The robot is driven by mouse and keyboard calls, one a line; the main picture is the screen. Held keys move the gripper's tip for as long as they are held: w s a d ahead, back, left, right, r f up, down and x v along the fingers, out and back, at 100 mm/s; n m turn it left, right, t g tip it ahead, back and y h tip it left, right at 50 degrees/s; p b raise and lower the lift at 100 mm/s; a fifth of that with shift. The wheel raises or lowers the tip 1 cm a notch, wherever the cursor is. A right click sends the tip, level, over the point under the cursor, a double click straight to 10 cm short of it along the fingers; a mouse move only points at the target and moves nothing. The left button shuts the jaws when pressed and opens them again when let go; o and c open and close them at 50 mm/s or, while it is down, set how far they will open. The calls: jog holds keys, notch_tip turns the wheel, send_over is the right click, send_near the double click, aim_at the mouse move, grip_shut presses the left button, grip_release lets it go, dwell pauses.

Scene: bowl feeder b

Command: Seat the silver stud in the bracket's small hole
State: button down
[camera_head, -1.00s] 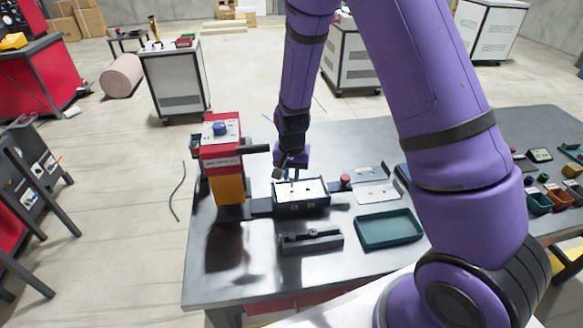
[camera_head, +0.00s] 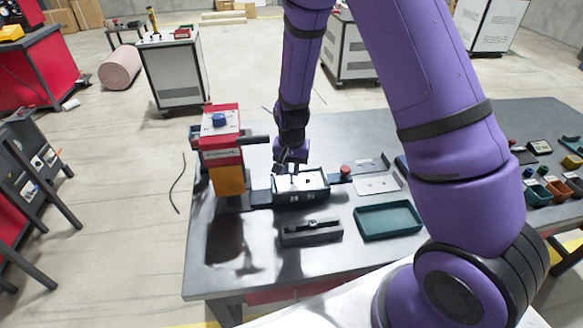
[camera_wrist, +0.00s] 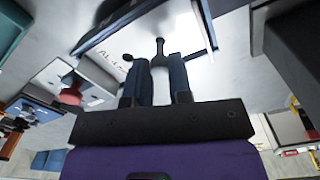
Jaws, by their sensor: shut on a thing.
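My gripper (camera_head: 291,172) points down over a dark box-shaped fixture (camera_head: 301,198) with a bright white inside. In the wrist view my gripper (camera_wrist: 158,72) is shut on a thin grey stud (camera_wrist: 160,48), whose rounded end shows between the fingers. The stud is too small to make out in the head view. The fixture's dark rim also shows in the wrist view (camera_wrist: 113,26). Small dark spots, one of them left of the stud (camera_wrist: 127,57), show against its pale inside. I cannot tell which is the bracket's small hole, or whether the stud touches anything.
A red and orange press-like unit (camera_head: 226,160) stands left of the fixture. A red knob (camera_head: 345,171) and a pale metal plate (camera_head: 377,184) lie to its right. A dark slotted block (camera_head: 311,232) and a teal tray (camera_head: 388,221) are in front. Small bins (camera_head: 537,194) stand far right.

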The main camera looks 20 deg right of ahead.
jog(key=shift+f, duration=1.7)
dwell(0.5)
jog(key=c, duration=0.9)
grip_release()
jog(key=shift+c, duration=0.2)
jog(key=shift+r, duration=0.1)
jog(key=shift+r, duration=3.65)
